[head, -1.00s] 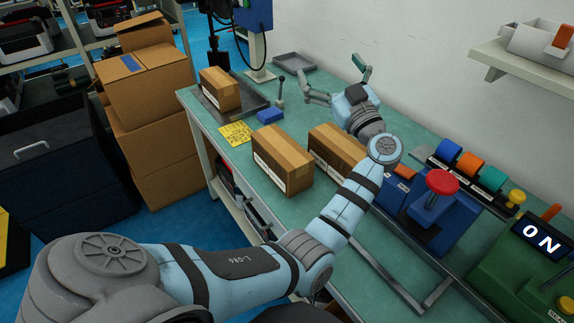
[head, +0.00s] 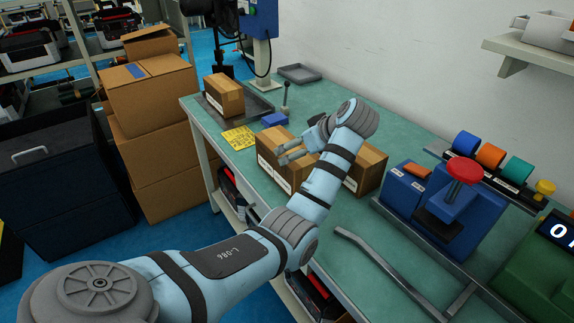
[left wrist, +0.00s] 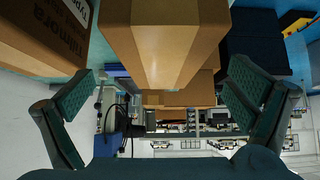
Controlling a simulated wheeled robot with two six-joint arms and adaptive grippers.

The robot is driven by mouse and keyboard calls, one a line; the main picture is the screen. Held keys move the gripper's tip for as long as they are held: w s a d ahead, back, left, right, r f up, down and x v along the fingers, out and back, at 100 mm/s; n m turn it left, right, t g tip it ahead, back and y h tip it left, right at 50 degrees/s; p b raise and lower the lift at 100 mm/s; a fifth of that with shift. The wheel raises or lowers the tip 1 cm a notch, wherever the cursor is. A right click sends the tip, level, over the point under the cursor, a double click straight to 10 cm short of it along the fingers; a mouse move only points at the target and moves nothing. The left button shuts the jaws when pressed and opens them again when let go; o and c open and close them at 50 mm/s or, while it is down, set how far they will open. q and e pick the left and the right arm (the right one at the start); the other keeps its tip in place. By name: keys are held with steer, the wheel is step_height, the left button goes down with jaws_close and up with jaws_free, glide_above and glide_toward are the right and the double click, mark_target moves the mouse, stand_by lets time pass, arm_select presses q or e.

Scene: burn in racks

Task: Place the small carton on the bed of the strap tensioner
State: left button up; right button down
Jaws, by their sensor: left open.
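Three brown cartons stand on the green bench: one on a dark tray (head: 262,108) at the far left (head: 224,95), one in the middle (head: 270,165) and one to its right (head: 368,172). I cannot tell for sure which is the small carton. My left gripper (head: 284,154) is open at the middle carton, partly hiding it. In the left wrist view, a carton (left wrist: 160,40) shows between the spread fingers of this gripper (left wrist: 162,88), not gripped. Another printed carton (left wrist: 45,35) is at left. I cannot single out the strap tensioner's bed. My right gripper is out of view.
A blue press with a red knob (head: 465,170) stands on the right of the bench, with coloured rolls (head: 491,157) behind it. A yellow note (head: 238,138) and a blue block (head: 274,119) lie near the far tray. Stacked boxes (head: 150,95) stand left of the bench.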

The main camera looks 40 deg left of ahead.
arm_select(q)
steer(key=x, duration=0.2)
steer(key=b+x, duration=0.1)
steer(key=x, duration=0.1)
steer(key=a+r+x, duration=0.1)
steer(key=x, duration=0.2)
steer(key=shift+b, duration=0.4)
steer(key=shift+a+f, duration=0.15)
steer(key=shift+a, duration=0.15)
steer(key=shift+d, duration=0.1)
steer(key=c, duration=2)
